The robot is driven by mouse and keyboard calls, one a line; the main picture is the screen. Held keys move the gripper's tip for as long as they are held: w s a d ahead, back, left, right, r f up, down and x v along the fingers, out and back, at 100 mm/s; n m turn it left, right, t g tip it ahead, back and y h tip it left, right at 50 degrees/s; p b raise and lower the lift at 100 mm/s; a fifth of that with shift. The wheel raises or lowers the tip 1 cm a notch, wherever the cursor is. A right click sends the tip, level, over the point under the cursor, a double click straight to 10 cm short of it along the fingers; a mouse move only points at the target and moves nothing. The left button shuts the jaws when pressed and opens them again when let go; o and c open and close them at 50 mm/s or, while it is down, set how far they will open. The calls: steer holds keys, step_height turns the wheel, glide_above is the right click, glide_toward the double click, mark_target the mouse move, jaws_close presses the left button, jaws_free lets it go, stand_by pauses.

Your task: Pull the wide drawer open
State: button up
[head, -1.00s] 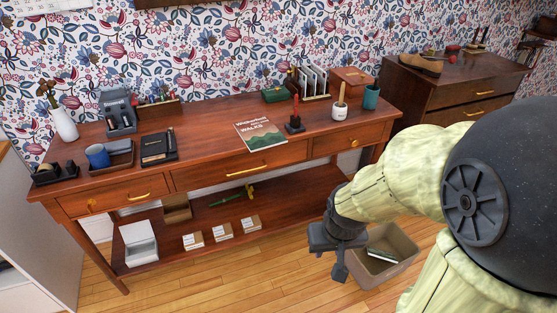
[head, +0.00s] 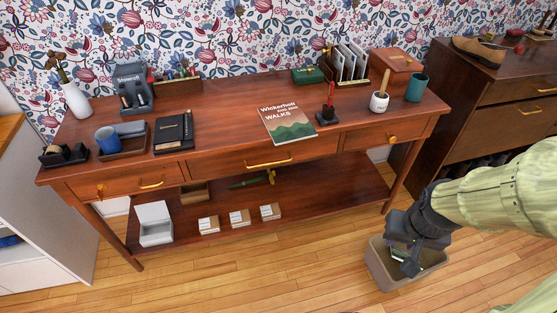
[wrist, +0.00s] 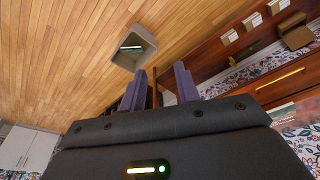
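The wide drawer (head: 225,166) is the middle one in the front of the reddish wooden desk (head: 215,120). Its front is flush with the desk, so it is shut. It has a brass bar handle (head: 268,163), also visible at the right of the wrist view (wrist: 280,78). My gripper (head: 408,262) is low at the right, over the waste bin in the head view and well apart from the handle. In the wrist view my gripper (wrist: 160,82) has its two fingers spread with nothing between them.
A narrower drawer with a bar handle (head: 151,184) is at left, one with a knob (head: 392,139) at right. A bin (head: 384,276) stands on the floor. The lower shelf (head: 330,197) holds small boxes. A book (head: 287,124) lies above the wide drawer.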

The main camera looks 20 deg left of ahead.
mark_target(273, 163)
steer(key=w+a+f+n+t+y, duration=0.1)
steer(key=w+a+f+n+t, duration=0.15)
steer(key=w+n, duration=0.3)
steer(key=w+a+f+n+t+y+p, duration=0.1)
steer(key=w+a+f+n, duration=0.25)
steer(key=w, duration=0.25)
steer(key=w+a+f+n+t+y, duration=0.1)
steer(key=w+a+f+n+t, duration=0.15)
steer(key=w+n, duration=0.35)
steer(key=w+a+f+n+y, duration=0.1)
steer(key=a+f+n+y, duration=0.2)
steer(key=a+n+y, duration=0.2)
steer(key=w+a+f+n+y, duration=0.1)
steer(key=a+f+n+y, duration=0.2)
steer(key=a+n, duration=0.5)
steer(key=a+y, duration=0.1)
steer(key=a, duration=0.2)
steer(key=shift+t+y+p, duration=0.3)
steer(key=shift+y+p, duration=0.1)
steer(key=shift+w, duration=0.1)
steer(key=x, duration=1.7)
steer(key=shift+w+a, duration=0.1)
steer(key=shift+a, duration=0.05)
